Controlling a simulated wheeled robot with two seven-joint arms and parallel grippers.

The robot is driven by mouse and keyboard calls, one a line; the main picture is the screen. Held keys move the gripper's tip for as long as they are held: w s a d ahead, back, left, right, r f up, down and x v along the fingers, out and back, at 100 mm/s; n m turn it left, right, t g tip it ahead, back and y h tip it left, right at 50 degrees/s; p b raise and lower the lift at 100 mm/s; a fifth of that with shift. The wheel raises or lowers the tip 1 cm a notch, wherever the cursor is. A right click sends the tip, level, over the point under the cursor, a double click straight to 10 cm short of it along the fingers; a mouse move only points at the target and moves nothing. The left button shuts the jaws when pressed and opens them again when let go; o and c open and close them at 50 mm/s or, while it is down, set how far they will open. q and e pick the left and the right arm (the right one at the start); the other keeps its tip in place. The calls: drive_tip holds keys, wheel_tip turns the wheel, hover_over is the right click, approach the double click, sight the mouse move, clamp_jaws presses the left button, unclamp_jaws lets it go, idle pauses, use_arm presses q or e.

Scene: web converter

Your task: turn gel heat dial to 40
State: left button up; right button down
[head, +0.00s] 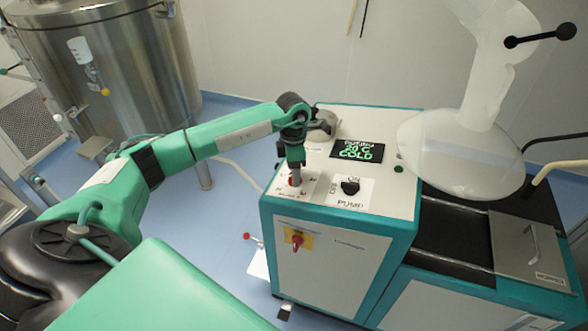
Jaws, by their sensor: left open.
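The gel heat dial (293,182) sits at the left of the machine's white top panel, with a little red showing. My left gripper (295,178) points down right over the dial and hides most of it, so I cannot read its setting or tell whether the fingers touch it. The gripper is open. A black display (358,148) at the back of the panel shows green text, with a figure like 20 C and the word COLD. My right gripper is out of view.
A black PUMP knob (350,187) stands right of the dial. A red switch on a yellow plate (297,240) is on the machine's front. A translucent white funnel-like part (462,155) rises at the right. A steel tank (125,70) stands at the back left.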

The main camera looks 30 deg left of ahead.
use_arm(q)
drive_tip(key=shift+f, duration=0.4)
